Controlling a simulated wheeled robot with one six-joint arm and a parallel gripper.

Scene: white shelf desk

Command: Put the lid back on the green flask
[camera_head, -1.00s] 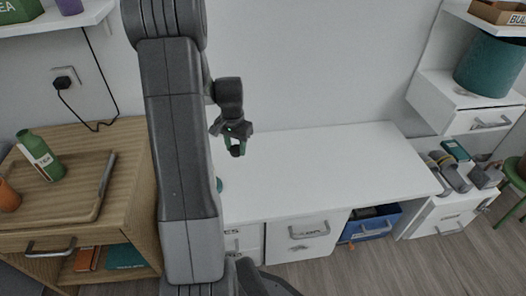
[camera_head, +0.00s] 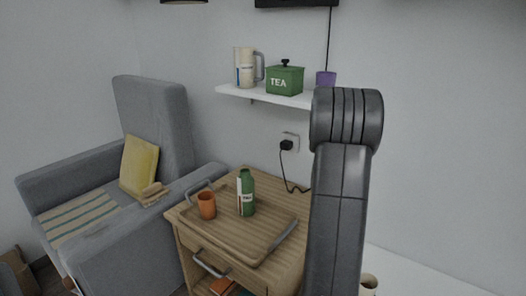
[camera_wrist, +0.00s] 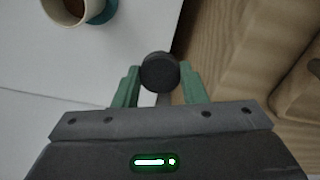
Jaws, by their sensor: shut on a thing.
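The green flask (camera_head: 247,196) stands upright on a wooden tray (camera_head: 262,246) on the wooden cabinet. It has a white label, and its narrow top shows no lid. In the wrist view my gripper (camera_wrist: 160,76) has its two green fingers on either side of a small dark round lid (camera_wrist: 160,72) and is shut on it. The lid's far side and underside are hidden. In the head view my gripper is not visible; only my arm shows at the right. The flask is not in the wrist view.
An orange cup (camera_head: 207,205) stands left of the flask on the tray, which has raised metal handles. A shelf (camera_head: 240,92) with a green TEA box (camera_head: 285,79) and a jug hangs above. A mug (camera_wrist: 98,12) of brown drink stands on the white desk (camera_wrist: 40,70).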

